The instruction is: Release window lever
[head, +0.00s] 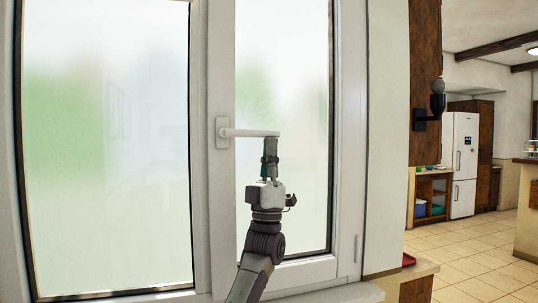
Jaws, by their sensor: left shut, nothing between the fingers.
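The white window lever (245,133) lies horizontal on the middle frame of the window (221,210), pointing right from its mounting plate. The window's panes are frosted, and both sashes look closed. My left gripper (270,145) points up from below, in front of the right pane. Its fingers are together with nothing between them, and their tips are just under the lever's free end. I cannot tell whether they touch the lever. My right gripper is not in view.
A white sill (335,294) runs below the window. A dark wall lamp (435,105) is mounted on the wooden post to the right. Farther right are a tiled floor (480,263) with free room, low shelving (430,196) and a white fridge (461,165).

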